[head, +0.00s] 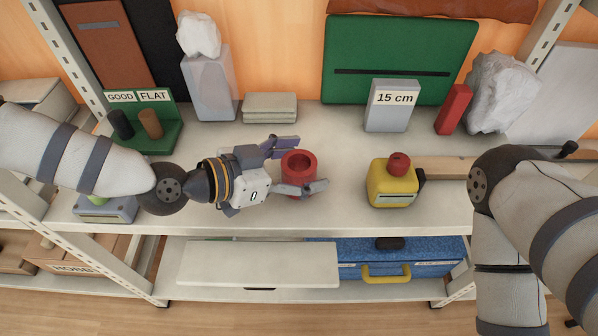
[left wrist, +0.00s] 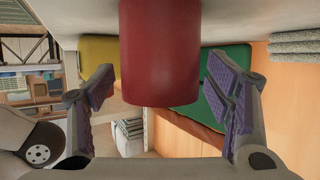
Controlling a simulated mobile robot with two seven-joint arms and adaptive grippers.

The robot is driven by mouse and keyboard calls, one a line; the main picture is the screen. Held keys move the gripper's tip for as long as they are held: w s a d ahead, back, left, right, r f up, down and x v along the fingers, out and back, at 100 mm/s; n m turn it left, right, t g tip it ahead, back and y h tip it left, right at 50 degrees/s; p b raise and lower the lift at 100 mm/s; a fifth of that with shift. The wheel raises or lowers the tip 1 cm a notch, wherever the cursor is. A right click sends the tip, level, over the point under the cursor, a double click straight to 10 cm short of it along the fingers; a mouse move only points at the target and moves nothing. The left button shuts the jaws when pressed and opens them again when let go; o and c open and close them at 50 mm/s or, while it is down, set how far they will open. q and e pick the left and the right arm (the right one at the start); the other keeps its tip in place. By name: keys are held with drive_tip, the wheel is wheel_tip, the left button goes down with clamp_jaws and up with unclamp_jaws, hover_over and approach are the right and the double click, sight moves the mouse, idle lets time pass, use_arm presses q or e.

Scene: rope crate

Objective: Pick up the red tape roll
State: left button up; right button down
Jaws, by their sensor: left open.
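The red tape roll (head: 298,163) stands upright on the shelf in the head view, its round hole facing up. My left gripper (head: 300,166) is open, with one finger behind the roll and the other in front of it. In the left wrist view the red roll (left wrist: 160,55) fills the upper middle, between the two spread fingers of my left gripper (left wrist: 160,105). Gaps show on both sides of the roll, so the fingers look apart from it. My right arm is at the right of the head view, but its gripper does not show.
A yellow box with a red knob (head: 393,183) stands to the right of the roll. A grey "15 cm" block (head: 390,108) and a green panel (head: 400,50) are behind. A green "GOOD FLAT" stand (head: 160,133) is at left. The shelf's front edge is close below the roll.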

sight(302, 165)
use_arm(q)
drive_tip(key=c, duration=1.5)
drive_tip(key=shift+r, duration=0.1)
